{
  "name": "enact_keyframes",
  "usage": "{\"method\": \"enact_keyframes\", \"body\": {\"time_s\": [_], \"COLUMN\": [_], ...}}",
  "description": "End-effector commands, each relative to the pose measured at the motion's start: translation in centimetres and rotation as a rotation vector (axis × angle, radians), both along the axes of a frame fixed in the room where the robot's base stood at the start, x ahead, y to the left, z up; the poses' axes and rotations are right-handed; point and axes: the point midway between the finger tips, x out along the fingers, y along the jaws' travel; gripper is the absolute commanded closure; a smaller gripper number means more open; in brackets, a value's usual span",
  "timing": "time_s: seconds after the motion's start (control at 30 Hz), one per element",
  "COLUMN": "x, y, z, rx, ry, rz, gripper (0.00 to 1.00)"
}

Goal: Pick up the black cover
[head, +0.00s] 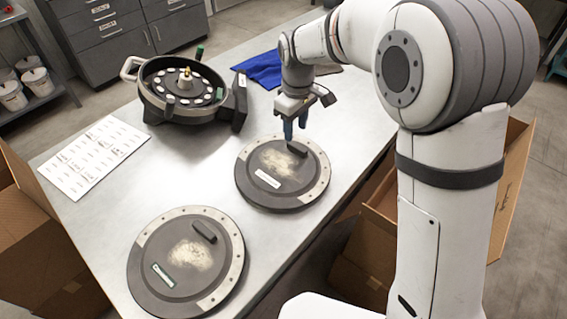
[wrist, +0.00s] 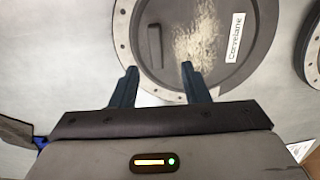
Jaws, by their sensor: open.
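Two dark, round covers with pale rims, bar handles, labels and dusty patches lie on the table. The far cover (head: 258,191) is at the table's right side; the near cover (head: 160,292) is at the front. They look alike, and I cannot tell which is the black cover. My gripper (head: 296,128) is open above the far cover, close to its bar handle (head: 299,149). In the wrist view, a cover (wrist: 262,45) lies beyond the open fingertips (wrist: 160,68), with its handle (wrist: 154,46) ahead of the gap between them. No contact shows.
The seed meter (head: 157,108) stands open at the back, with white discs inside. A printed sheet (head: 95,157) lies at left and a blue cloth (head: 262,69) behind my arm. Cardboard boxes (head: 375,225) stand beside the table's right edge. Bare tabletop (head: 190,170) separates these things.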

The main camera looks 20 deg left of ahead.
Motion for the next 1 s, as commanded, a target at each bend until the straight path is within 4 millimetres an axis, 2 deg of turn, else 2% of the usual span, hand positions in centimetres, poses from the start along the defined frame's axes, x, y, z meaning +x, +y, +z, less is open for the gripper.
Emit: {"method": "enact_keyframes", "body": {"time_s": [0.4, 0.53, 0.73, 1.0], "x": [0.4, 0.5, 0.5, 0.5], "y": [-0.6, -0.6, -0.6, -0.7], "z": [-5.5, -6.3, -6.4, -6.3], "rx": [-0.001, 0.001, 0.001, 0.001], "ry": [0.003, 0.000, 0.000, 0.000], "rz": [-0.004, -0.005, -0.005, -0.006], "gripper": [0.58, 0.58, 0.58, 0.79]}}
